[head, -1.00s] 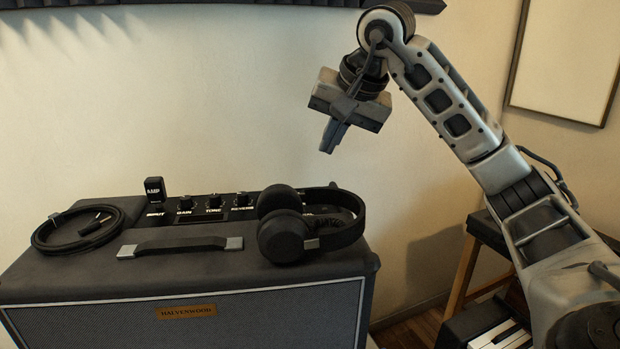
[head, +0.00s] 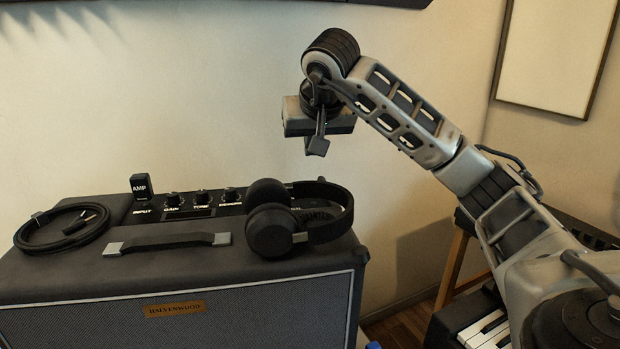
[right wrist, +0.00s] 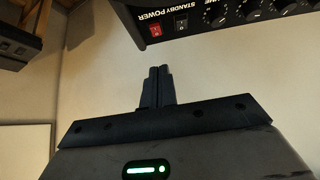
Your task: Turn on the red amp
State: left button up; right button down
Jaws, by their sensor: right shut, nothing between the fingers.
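A dark grey amp (head: 60,275) with a HALVENWOOD badge stands at the lower left of the head view; no red casing shows. Its black control panel (head: 205,211) has several knobs on top, and headphones (head: 285,232) cover the panel's right part. In the right wrist view a red rocker switch (right wrist: 156,30), by the word POWER, sits beside a black standby switch (right wrist: 181,24). The switches are hidden in the head view. My right gripper (head: 316,147) is shut and empty, above the amp's right end and apart from it. It also shows in the right wrist view (right wrist: 157,72). My left gripper is out of view.
A coiled cable (head: 62,228), a small AMP block (head: 141,187) and a carry handle (head: 168,242) are on the amp top. The wall stands behind. A keyboard (head: 490,330) and a wooden stand (head: 453,265) are at the lower right.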

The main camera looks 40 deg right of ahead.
jog(key=f, duration=0.2)
jog(key=w+d+f, duration=0.1)
jog(key=f, duration=0.1)
jog(key=w+f, duration=0.1)
jog(key=f, duration=0.1)
jog(key=shift+d, duration=0.15)
jog(key=shift+f, duration=0.75)
jog(key=shift+s, duration=0.1)
jog(key=shift+s+f, duration=0.1)
jog(key=shift+f, duration=0.25)
jog(key=shift+r, duration=0.1)
jog(key=shift+r+p, duration=0.75)
jog(key=shift+p, duration=0.1)
